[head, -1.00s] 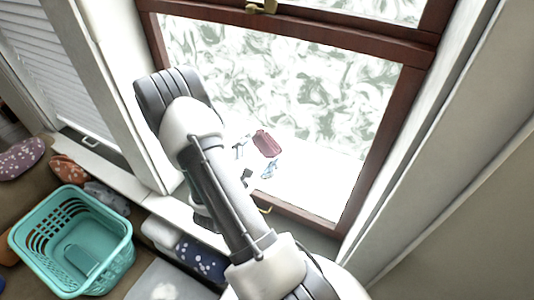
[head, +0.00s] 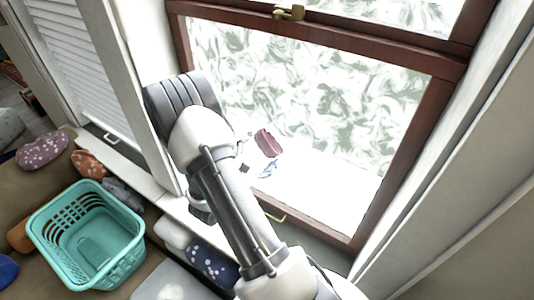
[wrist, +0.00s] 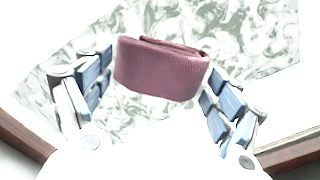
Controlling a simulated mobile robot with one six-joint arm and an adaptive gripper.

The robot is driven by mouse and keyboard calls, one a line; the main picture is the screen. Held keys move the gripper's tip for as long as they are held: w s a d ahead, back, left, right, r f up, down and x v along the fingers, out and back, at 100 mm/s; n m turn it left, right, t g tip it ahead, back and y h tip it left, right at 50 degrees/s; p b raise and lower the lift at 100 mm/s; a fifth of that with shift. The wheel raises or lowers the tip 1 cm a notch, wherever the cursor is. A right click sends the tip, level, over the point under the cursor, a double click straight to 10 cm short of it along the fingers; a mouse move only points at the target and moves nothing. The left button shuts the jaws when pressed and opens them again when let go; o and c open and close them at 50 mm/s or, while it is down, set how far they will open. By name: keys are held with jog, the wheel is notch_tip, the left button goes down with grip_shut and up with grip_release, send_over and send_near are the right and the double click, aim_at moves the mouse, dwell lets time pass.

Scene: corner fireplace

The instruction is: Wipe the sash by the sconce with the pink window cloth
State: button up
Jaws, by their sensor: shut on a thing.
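The pink window cloth (head: 268,141) is a dull pink folded pad in front of the window. In the wrist view the cloth (wrist: 160,72) sits between the blue-padded fingers of my gripper (wrist: 158,66), which is shut on it. The sash (head: 330,95) has a red-brown frame and a bright pane covered in grey-green swirls. The cloth shows against the lower left part of this pane; I cannot tell whether it touches the glass. My arm hides part of the left frame. No sconce is in view.
A teal basket (head: 57,217) stands at the lower left among several cushions, one of them spotted mauve (head: 42,149). A shuttered window (head: 80,60) is on the left. Brass catch (head: 289,13) sits on the sash's upper rail. Pale wall bounds the right.

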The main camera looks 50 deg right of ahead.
jog(key=shift+w+r, duration=0.1)
jog(key=shift+w, duration=0.85)
jog(key=shift+a, duration=0.2)
jog(key=shift+s+a+b, duration=0.15)
jog(key=shift+a+b, duration=0.2)
jog(key=shift+a, duration=1.05)
jog(key=shift+s+a+b, duration=0.15)
jog(key=shift+a+b, duration=0.2)
jog(key=shift+a, duration=1)
jog(key=shift+a, duration=0.1)
jog(key=shift+s+a, duration=0.1)
jog(key=shift+a, duration=1.3)
